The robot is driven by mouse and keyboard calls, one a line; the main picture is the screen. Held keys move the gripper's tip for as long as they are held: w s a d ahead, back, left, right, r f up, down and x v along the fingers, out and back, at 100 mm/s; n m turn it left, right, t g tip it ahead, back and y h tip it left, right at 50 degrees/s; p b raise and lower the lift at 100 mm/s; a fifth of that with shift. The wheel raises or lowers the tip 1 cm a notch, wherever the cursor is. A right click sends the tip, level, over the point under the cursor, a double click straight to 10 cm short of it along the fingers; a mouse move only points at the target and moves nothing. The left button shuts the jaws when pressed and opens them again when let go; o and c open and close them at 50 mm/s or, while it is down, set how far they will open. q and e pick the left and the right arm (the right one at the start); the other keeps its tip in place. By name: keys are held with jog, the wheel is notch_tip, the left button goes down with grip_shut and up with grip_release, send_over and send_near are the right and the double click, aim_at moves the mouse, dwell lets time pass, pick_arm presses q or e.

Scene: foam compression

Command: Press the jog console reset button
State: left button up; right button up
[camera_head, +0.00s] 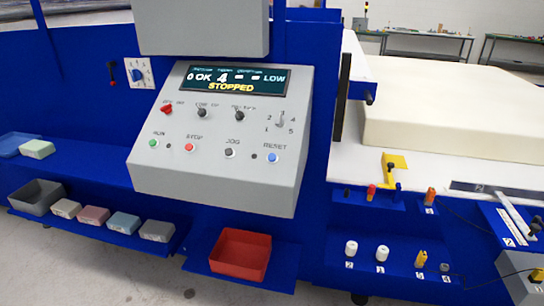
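The jog console (220,180) is a light grey sloped panel on the blue machine, in the middle of the head view. Its blue reset button (273,158) sits at the lower right of the panel, under the label RESET. To its left are the grey jog button (229,153), the red stop button (189,147) and the green run button (153,143). A display (236,79) above reads STOPPED. Neither of my grippers is in view, and nothing covers the reset button.
A red bin (240,278) is below the console. A grey bin (36,197) and several coloured blocks lie on a shelf at left. A large cream foam block (450,120) lies on the white bed at right. The space before the panel is clear.

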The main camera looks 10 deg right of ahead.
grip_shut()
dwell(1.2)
